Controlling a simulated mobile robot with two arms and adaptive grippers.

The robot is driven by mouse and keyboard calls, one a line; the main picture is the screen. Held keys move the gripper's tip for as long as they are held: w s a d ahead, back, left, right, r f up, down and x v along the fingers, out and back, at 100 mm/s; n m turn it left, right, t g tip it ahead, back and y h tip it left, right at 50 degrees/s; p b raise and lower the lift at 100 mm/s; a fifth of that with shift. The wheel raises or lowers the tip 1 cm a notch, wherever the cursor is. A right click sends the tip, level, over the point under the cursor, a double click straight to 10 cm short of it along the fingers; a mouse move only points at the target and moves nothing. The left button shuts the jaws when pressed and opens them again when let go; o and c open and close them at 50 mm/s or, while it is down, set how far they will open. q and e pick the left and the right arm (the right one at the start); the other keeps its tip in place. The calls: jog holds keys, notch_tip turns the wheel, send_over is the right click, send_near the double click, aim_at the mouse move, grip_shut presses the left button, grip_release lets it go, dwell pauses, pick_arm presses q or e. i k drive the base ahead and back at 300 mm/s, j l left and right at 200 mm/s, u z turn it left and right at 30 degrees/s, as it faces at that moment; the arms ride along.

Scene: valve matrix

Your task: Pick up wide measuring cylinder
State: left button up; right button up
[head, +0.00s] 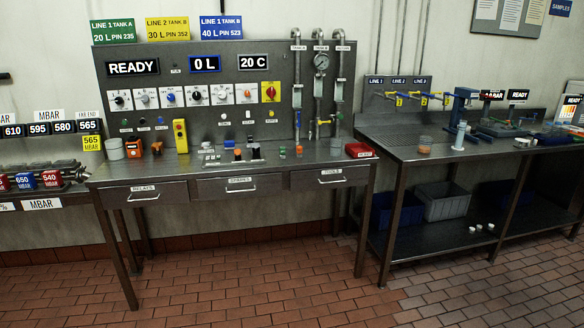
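On the right-hand metal bench stands a clear upright cylinder (460,136) with a pale base, near the bench's front edge. Neither of my grippers shows in the head view.
The middle workbench (150,173) has drawers and a control panel (215,75). Small items and a red box (358,150) stand on it. Blue and grey bins (445,203) fill the right bench's lower shelf. The tiled floor (250,280) in front is clear.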

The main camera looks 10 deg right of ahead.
aim_at(462, 127)
jog(key=i+l+z, duration=0.2)
jog(key=i+z, duration=0.2)
jog(key=i, duration=0.25)
jog(key=i+z, duration=0.45)
jog(key=i, duration=0.2)
jog(key=i+j+z, duration=0.4)
jog(key=i, duration=0.25)
jog(key=l, duration=0.1)
